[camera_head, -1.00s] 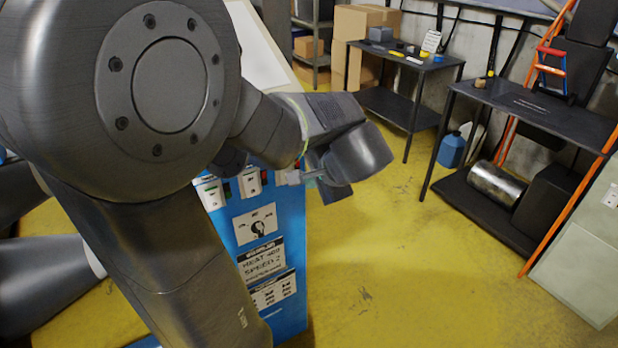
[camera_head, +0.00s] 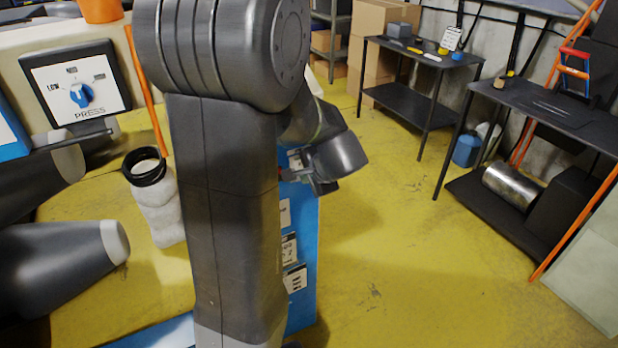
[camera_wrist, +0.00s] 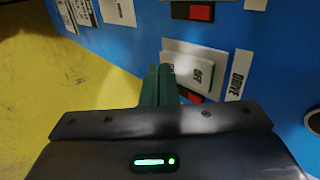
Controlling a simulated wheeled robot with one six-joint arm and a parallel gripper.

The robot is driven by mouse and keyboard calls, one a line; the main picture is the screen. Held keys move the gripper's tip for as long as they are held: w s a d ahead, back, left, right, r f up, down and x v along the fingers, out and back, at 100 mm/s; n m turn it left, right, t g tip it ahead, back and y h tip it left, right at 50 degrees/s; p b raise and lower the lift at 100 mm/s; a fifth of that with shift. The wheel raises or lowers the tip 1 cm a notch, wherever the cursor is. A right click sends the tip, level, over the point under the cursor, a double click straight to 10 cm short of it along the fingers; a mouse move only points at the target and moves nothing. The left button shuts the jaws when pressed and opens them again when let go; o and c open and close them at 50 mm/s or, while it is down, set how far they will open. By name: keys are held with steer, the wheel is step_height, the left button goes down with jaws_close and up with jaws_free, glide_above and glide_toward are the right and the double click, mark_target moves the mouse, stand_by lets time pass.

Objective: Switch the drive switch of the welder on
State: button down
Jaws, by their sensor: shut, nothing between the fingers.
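The welder (camera_head: 303,270) is a blue cabinet standing mostly behind my arm in the head view. In the wrist view its blue front (camera_wrist: 130,60) fills most of the picture. The drive switch (camera_wrist: 190,70) is a pale rocker marked OFF with a red part at its lower edge, beside a white DRIVE label (camera_wrist: 238,75). My gripper (camera_wrist: 164,70) is shut and empty, its green-dark fingertips at the left edge of the switch; I cannot tell whether they touch it. In the head view my gripper (camera_head: 289,175) is at the cabinet's upper front, its tips partly hidden.
Another switch with a red part (camera_wrist: 193,10) lies at the top of the wrist view. Dark tables (camera_head: 545,118) line the right wall. Yellow floor is clear between.

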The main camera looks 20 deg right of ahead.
steer(key=shift+f+b, duration=0.25)
steer(key=shift+b, duration=0.55)
steer(key=shift+w+r+t+b, duration=0.15)
steer(key=shift+w+t+b, duration=0.05)
steer(key=shift+t+b, duration=0.15)
steer(key=shift+r, duration=0.1)
steer(key=shift+r+p, duration=0.55)
steer(key=shift+r, duration=0.2)
